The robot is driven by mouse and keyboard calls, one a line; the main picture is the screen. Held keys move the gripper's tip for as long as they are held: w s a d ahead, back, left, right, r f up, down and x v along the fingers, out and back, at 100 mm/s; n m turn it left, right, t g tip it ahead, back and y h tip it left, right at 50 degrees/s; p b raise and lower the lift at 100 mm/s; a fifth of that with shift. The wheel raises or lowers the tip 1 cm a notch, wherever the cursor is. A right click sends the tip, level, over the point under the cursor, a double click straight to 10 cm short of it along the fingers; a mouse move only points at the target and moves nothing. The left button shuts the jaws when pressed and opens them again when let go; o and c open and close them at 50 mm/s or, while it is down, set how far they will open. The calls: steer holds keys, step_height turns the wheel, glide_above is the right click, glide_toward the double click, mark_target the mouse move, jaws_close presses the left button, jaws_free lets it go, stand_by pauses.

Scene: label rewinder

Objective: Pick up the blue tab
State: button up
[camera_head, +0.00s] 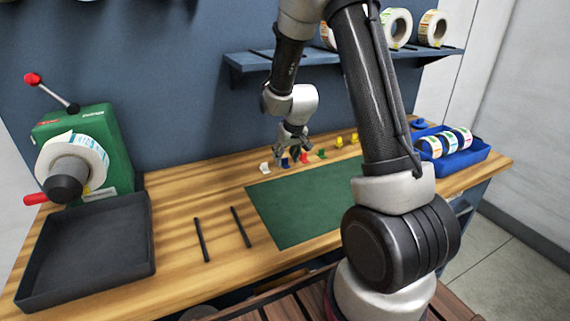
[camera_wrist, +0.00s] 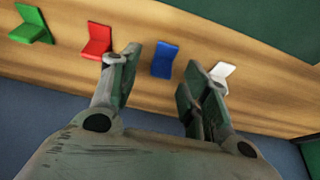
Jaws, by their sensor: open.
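The blue tab (camera_wrist: 164,60) stands on the wooden bench, and in the wrist view it lies ahead of and between my open fingers. In the head view the blue tab (camera_head: 285,162) shows small, just below my gripper (camera_head: 293,145). My gripper (camera_wrist: 157,85) is open and empty, with its two fingers spread apart on either side of the blue tab's line. The gap between fingertips and tab is hard to judge.
A red tab (camera_wrist: 97,42) and a green tab (camera_wrist: 32,24) stand left of the blue one; a white tab (camera_wrist: 222,74) stands right, close to my right finger. A green mat (camera_head: 290,215) lies in front. The green rewinder (camera_head: 85,150) and black tray (camera_head: 90,250) are at left.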

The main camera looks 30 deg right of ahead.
steer(key=shift+w+f, duration=0.15)
steer(key=shift+f, duration=0.25)
steer(key=shift+c, duration=0.4)
steer(key=c, duration=0.7)
steer(key=shift+o, duration=0.2)
steer(key=shift+r, duration=0.2)
steer(key=shift+c, duration=0.2)
